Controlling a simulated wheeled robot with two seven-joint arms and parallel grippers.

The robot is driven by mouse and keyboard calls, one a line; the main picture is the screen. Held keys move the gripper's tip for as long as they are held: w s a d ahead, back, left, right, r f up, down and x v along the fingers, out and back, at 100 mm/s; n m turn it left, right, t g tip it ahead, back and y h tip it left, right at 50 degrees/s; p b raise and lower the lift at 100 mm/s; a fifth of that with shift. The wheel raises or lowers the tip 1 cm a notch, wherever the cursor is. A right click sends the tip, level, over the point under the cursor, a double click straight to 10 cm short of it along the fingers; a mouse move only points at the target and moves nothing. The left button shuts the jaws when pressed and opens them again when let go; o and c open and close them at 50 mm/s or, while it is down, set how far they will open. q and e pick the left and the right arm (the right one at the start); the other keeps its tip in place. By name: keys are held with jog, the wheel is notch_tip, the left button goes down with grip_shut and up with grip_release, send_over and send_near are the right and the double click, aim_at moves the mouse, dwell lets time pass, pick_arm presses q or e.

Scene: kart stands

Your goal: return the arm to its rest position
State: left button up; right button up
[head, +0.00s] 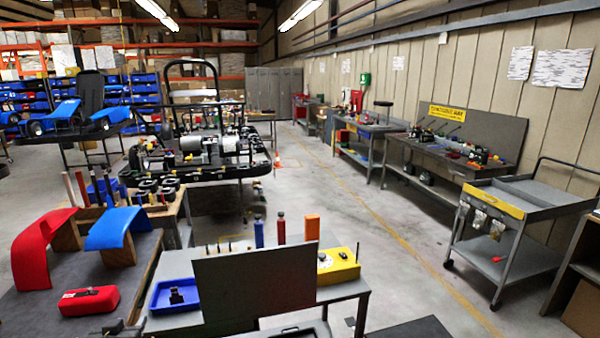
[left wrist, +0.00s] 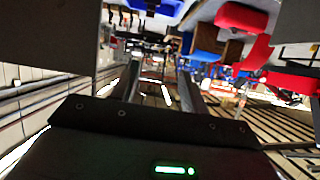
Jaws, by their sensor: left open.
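My left gripper (left wrist: 161,78) shows in the left wrist view with its two fingers apart and nothing between them. In the head view only a small dark part of what seems to be this gripper (head: 122,328) shows at the bottom edge, beside the left bench. The rest of the left arm is hidden or out of frame. My right gripper is in neither view.
A red fender (head: 38,247), a blue fender (head: 115,228) and a red case (head: 88,300) rest on the left bench. A dark upright panel (head: 255,290) stands before a small table with a blue tray (head: 172,296) and yellow box (head: 338,264). Floor is clear at centre right.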

pick_arm(q)
jog(key=s+d+f+m+g+h, duration=0.3)
jog(key=s+d+f+g, duration=0.1)
jog(key=s+d+f, duration=0.75)
jog(key=s+d+f+m+g+h, duration=0.1)
jog(key=s+d+g, duration=0.3)
jog(key=s, duration=0.5)
jog(key=s+d+f+m+g+h, duration=0.1)
jog(key=s+d, duration=0.6)
jog(key=s, duration=0.2)
notch_tip(320, 180, down, 28)
jog(key=f+g+b, duration=0.1)
jog(key=b, duration=0.4)
jog(key=s+a+f+b, duration=0.1)
jog(key=s+f+b, duration=0.1)
jog(key=s+f, duration=0.6)
jog(key=s+a+f+g+b, duration=0.1)
jog(key=s+a+f+b, duration=0.1)
jog(key=s+f, duration=0.7)
notch_tip(320, 180, down, 6)
jog(key=shift+a+f+m+g+y+b, duration=0.2)
jog(key=shift+m+g+y+b, duration=0.15)
jog(key=shift+b, duration=0.45)
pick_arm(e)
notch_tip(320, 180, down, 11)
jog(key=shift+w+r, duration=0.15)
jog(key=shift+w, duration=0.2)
pick_arm(q)
jog(key=shift+w, duration=0.1)
